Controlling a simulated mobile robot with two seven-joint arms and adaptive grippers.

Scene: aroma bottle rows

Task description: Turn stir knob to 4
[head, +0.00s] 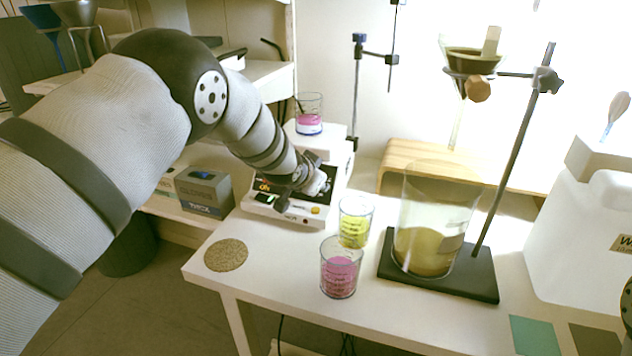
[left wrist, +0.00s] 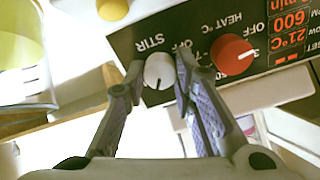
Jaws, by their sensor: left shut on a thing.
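The white stir knob (left wrist: 159,71) is on the dark front panel of the hotplate stirrer (left wrist: 290,45), beside the word STIR in the left wrist view. My left gripper (left wrist: 158,80) has one finger on each side of the knob and is shut on it. A dark pointer line on the knob points toward the bottom of that view. In the head view my left gripper (head: 318,182) is at the front of the stirrer (head: 286,213) and hides the knob.
A red heat knob (left wrist: 233,55) sits close beside the right finger. A beaker of pink liquid (head: 309,115) stands on the stirrer. Yellow (head: 355,222) and pink (head: 341,268) beakers stand in front. A large beaker (head: 432,225) stands on a black base, and a cork mat (head: 226,255) lies front left.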

